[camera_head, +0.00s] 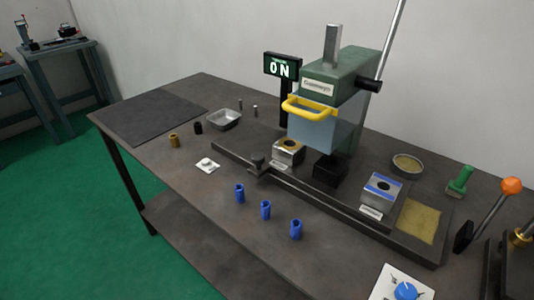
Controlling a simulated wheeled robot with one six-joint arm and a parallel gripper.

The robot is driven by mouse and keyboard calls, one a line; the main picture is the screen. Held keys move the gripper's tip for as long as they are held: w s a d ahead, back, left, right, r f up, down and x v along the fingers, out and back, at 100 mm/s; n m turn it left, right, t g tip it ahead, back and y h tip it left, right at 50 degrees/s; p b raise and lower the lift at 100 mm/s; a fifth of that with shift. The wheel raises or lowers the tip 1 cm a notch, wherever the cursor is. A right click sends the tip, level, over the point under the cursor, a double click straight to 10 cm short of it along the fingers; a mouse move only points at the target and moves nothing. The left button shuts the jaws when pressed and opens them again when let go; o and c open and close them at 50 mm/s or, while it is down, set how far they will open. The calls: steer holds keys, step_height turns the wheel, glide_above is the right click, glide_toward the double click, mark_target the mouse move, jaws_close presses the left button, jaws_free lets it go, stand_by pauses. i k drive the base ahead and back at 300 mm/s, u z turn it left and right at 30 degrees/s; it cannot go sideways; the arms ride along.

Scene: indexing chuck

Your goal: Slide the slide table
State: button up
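A long dark slide table (330,203) runs from left to lower right across the workbench, under a green press (345,75). A dark knob (258,161) stands at its front edge, left of the press. A silver block with a round bore (288,151) sits on the left part, beside the press's clear guard. A second silver block with a blue stripe (382,193) sits on the right part, clear of the press. A dark part under the press head partly hides the middle. My gripper is not in view.
The guard's yellow handle (310,107) and an upright lever (390,45) project from the press. Blue sleeves (265,210) stand along the front. An orange-knobbed lever (511,186) is at right. A sign (283,68) reads ON. The front-left bench is fairly clear.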

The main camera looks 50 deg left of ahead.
mark_target(376, 196)
steer(key=k, duration=0.55)
steer(key=u, duration=1.55)
steer(key=i, duration=0.5)
steer(key=u, duration=0.05)
